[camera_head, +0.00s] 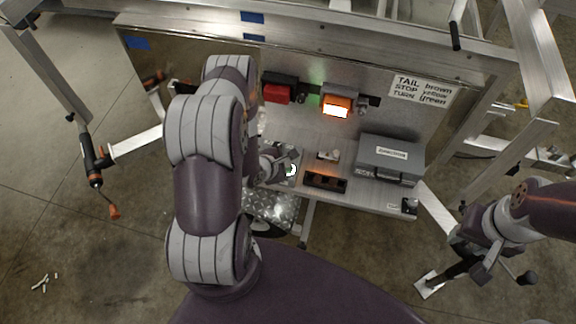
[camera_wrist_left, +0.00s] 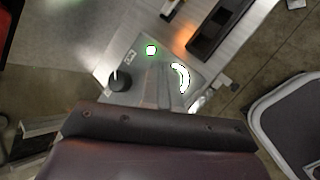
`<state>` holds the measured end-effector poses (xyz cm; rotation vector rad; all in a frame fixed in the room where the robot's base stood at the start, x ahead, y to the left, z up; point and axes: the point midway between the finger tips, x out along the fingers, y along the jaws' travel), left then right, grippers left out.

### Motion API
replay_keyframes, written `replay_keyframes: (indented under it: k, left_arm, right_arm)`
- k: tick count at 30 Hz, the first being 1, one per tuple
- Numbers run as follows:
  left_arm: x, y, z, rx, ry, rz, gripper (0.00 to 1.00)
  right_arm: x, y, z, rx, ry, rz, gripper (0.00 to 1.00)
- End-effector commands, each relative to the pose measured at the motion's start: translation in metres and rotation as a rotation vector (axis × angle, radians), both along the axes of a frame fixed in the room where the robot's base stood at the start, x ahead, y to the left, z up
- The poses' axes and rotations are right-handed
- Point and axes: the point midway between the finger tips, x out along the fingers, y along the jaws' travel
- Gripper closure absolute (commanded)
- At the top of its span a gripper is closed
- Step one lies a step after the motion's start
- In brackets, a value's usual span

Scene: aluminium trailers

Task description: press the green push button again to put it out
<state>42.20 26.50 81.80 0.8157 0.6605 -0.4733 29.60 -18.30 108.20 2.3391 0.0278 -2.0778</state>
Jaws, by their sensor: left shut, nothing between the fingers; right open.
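The green push button (camera_wrist_left: 151,49) is lit, with a bright white centre and green edge, on a small grey control plate (camera_wrist_left: 132,62) in the left wrist view. In the head view the bright button (camera_head: 291,170) shows just right of my left gripper (camera_head: 274,166). My left gripper is shut and empty, low over the plate. Its fingers are hard to make out in the wrist view; whether they touch the button, I cannot tell. My right gripper (camera_head: 480,277) is open and empty, off the bench to the right.
A black knob (camera_wrist_left: 119,82) sits beside the button. An orange lamp (camera_head: 337,106) glows on the back panel, beside a red lamp (camera_head: 278,91). A grey box (camera_head: 391,156) and a dark slotted block (camera_head: 325,181) stand on the bench. A label (camera_head: 420,90) hangs above.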

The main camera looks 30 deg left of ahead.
Motion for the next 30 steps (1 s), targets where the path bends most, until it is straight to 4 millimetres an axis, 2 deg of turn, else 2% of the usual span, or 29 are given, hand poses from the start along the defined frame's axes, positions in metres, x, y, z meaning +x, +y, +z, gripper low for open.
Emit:
replay_keyframes:
  k: [15,22,30]
  left_arm:
    - [0.000,0.000,0.000,0.000,0.000,0.000,1.00]
    - [0.000,0.000,-0.010,0.000,0.000,0.000,1.00]
    - [0.000,0.000,-0.009,0.000,0.000,0.000,1.00]
  right_arm:
    - [0.000,0.000,0.000,0.000,0.000,0.000,0.57]
    - [0.000,0.000,-0.008,0.000,0.000,0.000,0.57]
    - [0.000,0.000,-0.007,0.000,0.000,0.000,0.57]
